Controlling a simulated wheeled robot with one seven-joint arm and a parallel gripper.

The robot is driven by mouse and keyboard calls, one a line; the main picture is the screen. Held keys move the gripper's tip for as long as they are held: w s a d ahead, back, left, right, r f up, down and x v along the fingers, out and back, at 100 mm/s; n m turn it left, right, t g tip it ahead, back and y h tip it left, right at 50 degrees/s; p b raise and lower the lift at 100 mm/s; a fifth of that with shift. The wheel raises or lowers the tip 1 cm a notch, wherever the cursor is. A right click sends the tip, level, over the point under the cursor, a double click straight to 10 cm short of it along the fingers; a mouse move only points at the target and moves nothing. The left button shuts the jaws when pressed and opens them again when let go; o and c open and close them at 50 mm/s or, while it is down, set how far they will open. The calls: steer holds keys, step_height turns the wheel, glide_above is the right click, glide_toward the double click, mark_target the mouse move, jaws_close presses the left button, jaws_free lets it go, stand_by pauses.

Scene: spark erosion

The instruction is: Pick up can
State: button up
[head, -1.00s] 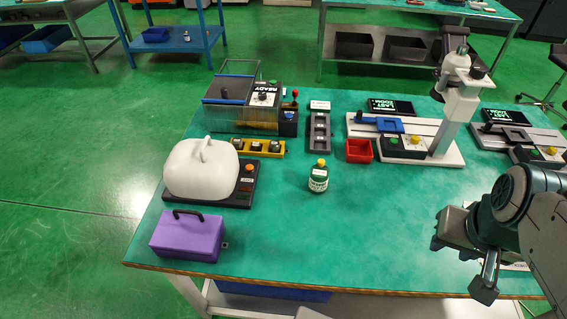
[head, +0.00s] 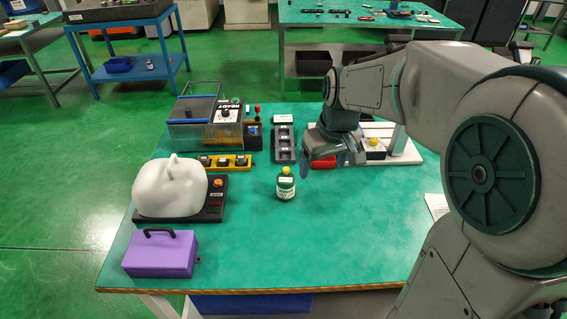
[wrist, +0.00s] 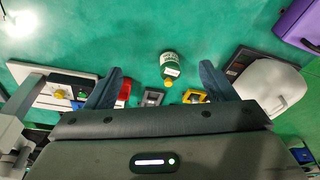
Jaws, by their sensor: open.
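The can is a small green bottle-like container (head: 286,186) with a white label and yellow cap. It stands upright on the green table (head: 240,255), near its middle. In the wrist view the can (wrist: 170,68) shows beyond and between my two spread fingers. My gripper (head: 318,166) is open and empty, a little right of the can in the head view and apart from it. My forearm hides the table's right side in the head view.
A purple toolbox (head: 160,255) and a white domed cover on a black base (head: 172,187) stand to the left. Behind are a clear-walled machine (head: 205,125), a yellow rack (head: 225,161), a grey tray (head: 284,143) and a red bin (head: 323,162).

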mark_target(286, 178)
steer(key=w+a+f+n, duration=0.2)
steer(key=w+a+f, duration=0.15)
steer(key=w, duration=0.25)
steer(key=w+a+f+n, duration=0.2)
steer(key=w+a+f, duration=0.1)
steer(key=w+f, duration=0.3)
steer(key=shift+g, duration=0.3)
steer(key=f, duration=0.2)
steer(key=w+f, duration=0.1)
steer(key=f, duration=0.2)
steer(key=w+f, duration=0.1)
steer(key=f, duration=0.1)
steer(key=shift+w+a+f, duration=0.1)
steer(key=shift+a+f, duration=0.15)
steer(key=shift+a, duration=0.1)
steer(key=shift+w+a+f+p, duration=0.15)
steer(key=shift+f+p, duration=0.1)
steer(key=shift+f, duration=0.6)
steer(key=shift+w+a+f+p, duration=0.15)
steer(key=shift+f+p, duration=0.15)
steer(key=shift+f, duration=0.55)
steer(key=shift+w+a+f+p, duration=0.15)
steer(key=shift+f+p, duration=0.1)
steer(key=shift+f, duration=0.6)
steer(key=c, duration=1.2)
